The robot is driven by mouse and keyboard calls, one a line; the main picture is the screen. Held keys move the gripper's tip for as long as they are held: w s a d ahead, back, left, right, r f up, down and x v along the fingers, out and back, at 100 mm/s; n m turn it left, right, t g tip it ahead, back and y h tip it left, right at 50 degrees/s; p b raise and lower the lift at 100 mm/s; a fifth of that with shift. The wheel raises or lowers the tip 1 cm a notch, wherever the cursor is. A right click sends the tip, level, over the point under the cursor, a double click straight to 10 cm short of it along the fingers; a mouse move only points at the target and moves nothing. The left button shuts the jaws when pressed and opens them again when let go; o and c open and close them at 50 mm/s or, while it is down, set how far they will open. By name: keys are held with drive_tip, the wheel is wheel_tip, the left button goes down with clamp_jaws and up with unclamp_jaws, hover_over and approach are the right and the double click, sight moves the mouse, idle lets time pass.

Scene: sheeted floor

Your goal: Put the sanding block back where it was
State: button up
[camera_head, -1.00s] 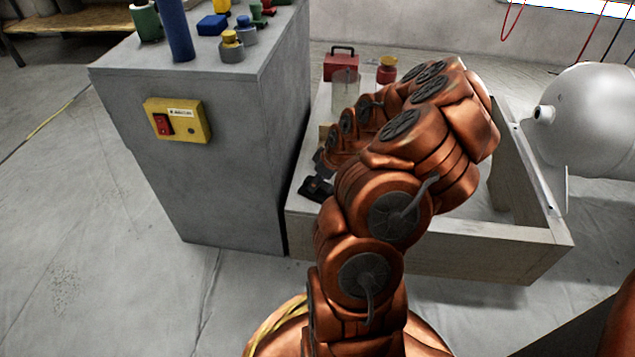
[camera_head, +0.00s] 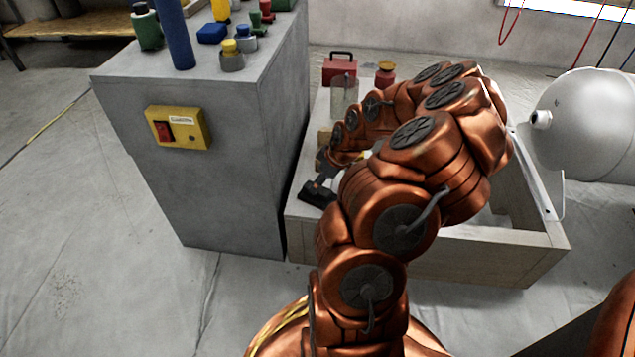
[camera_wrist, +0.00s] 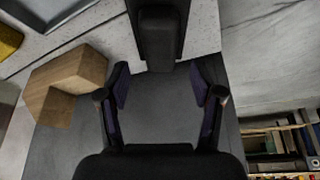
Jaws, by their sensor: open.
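A black block with a raised grip, which looks like the sanding block (camera_head: 317,194), lies on the near left corner of the wooden box frame (camera_head: 480,255). In the wrist view a long dark block (camera_wrist: 160,38) lies at the top middle, just beyond my fingertips; I take it to be the same block. My gripper (camera_wrist: 161,88) is open, with nothing between its fingers. In the head view my gripper (camera_head: 324,170) is small, dark and close above the black block. Whether it touches the block I cannot tell.
A grey cabinet (camera_head: 215,190) with a yellow switch box (camera_head: 178,128) stands close on the left. A wooden block (camera_wrist: 68,82) is left of my fingers. A white tank (camera_head: 590,120) is right.

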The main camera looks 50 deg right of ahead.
drive_tip(key=p+v, duration=0.2)
drive_tip(key=v, duration=0.6)
drive_tip(key=shift+r, duration=0.2)
idle(0.6)
